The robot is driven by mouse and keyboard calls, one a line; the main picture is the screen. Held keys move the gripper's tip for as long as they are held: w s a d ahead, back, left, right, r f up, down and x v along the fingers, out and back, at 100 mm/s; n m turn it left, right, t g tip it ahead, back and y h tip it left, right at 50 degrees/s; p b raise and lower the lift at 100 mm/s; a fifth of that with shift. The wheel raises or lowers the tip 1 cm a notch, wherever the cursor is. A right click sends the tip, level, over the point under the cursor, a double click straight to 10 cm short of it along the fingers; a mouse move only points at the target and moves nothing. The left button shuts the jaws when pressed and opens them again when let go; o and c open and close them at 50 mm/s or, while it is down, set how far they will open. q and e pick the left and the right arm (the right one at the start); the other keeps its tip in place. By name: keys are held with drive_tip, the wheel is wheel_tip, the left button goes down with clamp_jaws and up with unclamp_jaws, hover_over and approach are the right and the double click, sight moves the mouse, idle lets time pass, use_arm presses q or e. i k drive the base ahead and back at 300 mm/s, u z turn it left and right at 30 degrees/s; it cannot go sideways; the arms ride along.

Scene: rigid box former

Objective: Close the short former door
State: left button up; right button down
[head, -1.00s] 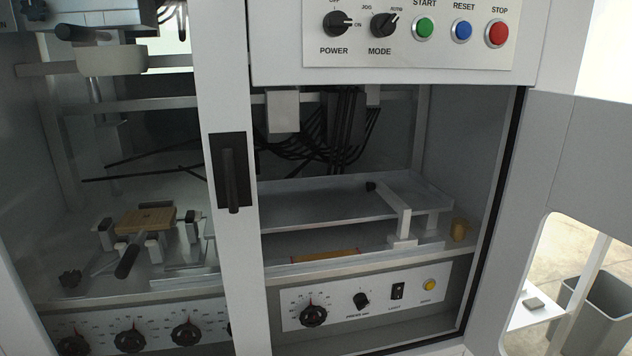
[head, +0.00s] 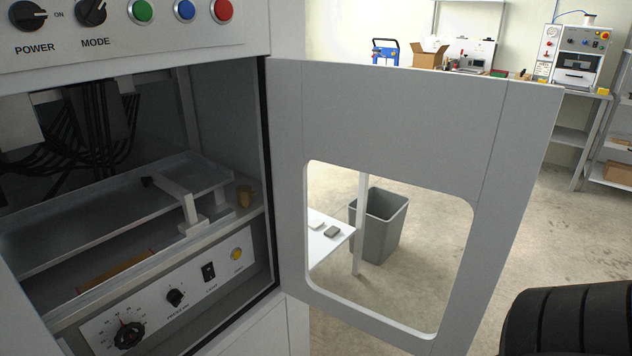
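The short former door (head: 400,110) stands open, swung out to the right of the machine from its hinge side by the opening. It is a light grey panel with a large rounded window cut-out, through which the floor shows. The machine opening (head: 265,180) beside it is uncovered, with a metal tray and a lower control panel inside. Neither gripper is in view. A dark ribbed part at the bottom right corner looks like a piece of my own arm.
A grey bin (head: 380,225) and a white table (head: 330,240) show through the door's window. A workbench with a cardboard box (head: 430,55) and a small machine (head: 578,60) stands at the back. The floor right of the door is largely clear.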

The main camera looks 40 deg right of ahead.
sight(481, 141)
drive_tip(key=k, duration=0.5)
drive_tip(key=u, duration=2.85)
drive_tip(key=k, duration=2.5)
drive_tip(key=z, duration=2.05)
drive_tip(key=i, duration=0.5)
drive_tip(key=z, duration=0.1)
